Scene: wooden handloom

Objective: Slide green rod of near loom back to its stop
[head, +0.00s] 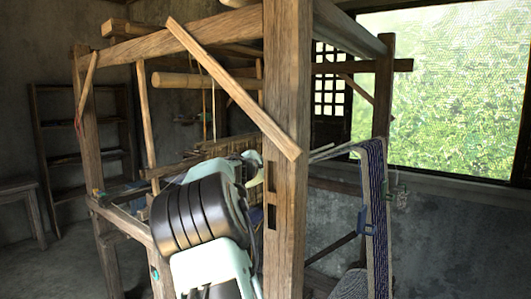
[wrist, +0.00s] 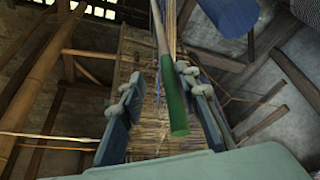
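The green rod (wrist: 174,95) shows in the wrist view as a pale pole with a thick green end pointing toward my palm. My gripper (wrist: 163,78) is open, with its two blue-grey fingers on either side of the rod. The green end lies between the fingers, closer to the right one; I cannot tell whether it touches that finger. In the head view the near wooden loom (head: 286,120) stands in front of me. My arm covers part of it there, and my gripper and the green rod cannot be made out. The rod's stop cannot be picked out.
The loom's thick front post and a slanted brace (head: 235,90) stand close to my arm. Striped blue cloth (head: 375,220) hangs on the right. A shelf rack (head: 85,135) and a small table (head: 20,190) stand at the left. Threads (wrist: 150,120) lie beyond my fingers.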

